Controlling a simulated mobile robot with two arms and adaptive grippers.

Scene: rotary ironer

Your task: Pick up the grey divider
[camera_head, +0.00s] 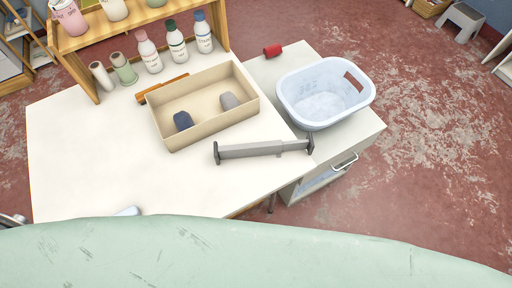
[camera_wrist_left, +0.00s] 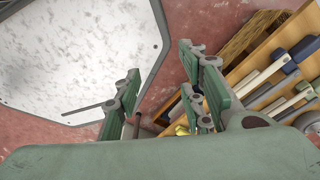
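The grey divider (camera_head: 262,150), a grey bar with dark upright end plates, lies near the front right of the white table in the head view. It is just in front of the beige box, with its right end close to the white basket. My left gripper (camera_wrist_left: 163,85) shows only in the left wrist view. Its green fingers are spread apart with nothing between them, and the divider is not seen in that view. My right gripper is not in view.
The beige box (camera_head: 163,133) holds a dark blue roll (camera_head: 182,121) and a grey roll (camera_head: 229,101). The white basket (camera_head: 318,113) stands to the right, with a red roll (camera_head: 273,51) behind it. Several bottles and a wooden shelf (camera_head: 84,80) line the back.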

